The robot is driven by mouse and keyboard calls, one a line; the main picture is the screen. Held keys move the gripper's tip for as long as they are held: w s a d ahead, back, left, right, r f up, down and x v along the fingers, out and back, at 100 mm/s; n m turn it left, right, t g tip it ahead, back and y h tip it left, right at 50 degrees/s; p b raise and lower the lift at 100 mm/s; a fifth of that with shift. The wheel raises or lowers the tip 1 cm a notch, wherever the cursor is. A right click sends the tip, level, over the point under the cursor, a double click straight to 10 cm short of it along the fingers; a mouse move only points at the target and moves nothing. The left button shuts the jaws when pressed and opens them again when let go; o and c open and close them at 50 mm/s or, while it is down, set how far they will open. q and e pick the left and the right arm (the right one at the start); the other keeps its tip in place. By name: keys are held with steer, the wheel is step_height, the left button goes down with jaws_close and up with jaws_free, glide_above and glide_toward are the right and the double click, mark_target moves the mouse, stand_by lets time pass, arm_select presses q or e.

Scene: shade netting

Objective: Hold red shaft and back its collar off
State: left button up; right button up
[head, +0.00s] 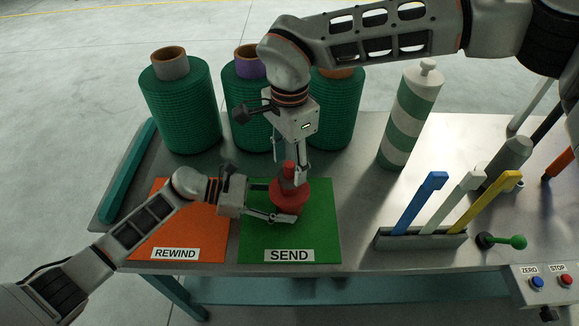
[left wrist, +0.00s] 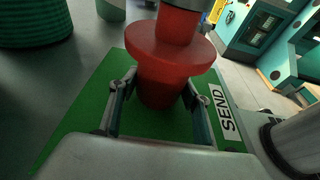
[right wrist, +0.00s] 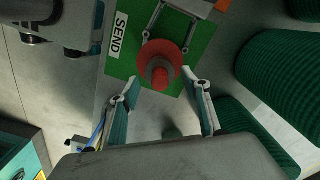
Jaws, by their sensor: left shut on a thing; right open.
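The red shaft (head: 287,199) stands upright on the green SEND mat (head: 318,215). Its wide red flange (left wrist: 170,48) shows in the left wrist view, with a narrower red part above; I cannot tell which part is the collar. My left gripper (head: 275,203) is shut on the shaft's lower part, below the flange; its fingers (left wrist: 158,98) lie on either side. My right gripper (head: 291,171) points down over the shaft's top and is open. In the right wrist view, the shaft's top (right wrist: 160,78) lies between its fingertips. The head view partly hides that top behind the fingers.
The orange REWIND mat (head: 180,222) lies left. Green netting rolls (head: 182,105) and a striped bottle (head: 408,115) stand behind. A rack (head: 420,240) with blue, white and yellow tools stands right. A green-knobbed part (head: 515,242) and a button box (head: 545,285) are at far right.

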steer(key=shift+r, duration=0.6)
steer(key=shift+o, duration=0.4)
steer(key=o, duration=0.5)
step_height(320, 180, up, 12)
steer(key=shift+r, duration=0.1)
arm_select(q)
steer(key=o, duration=1.5)
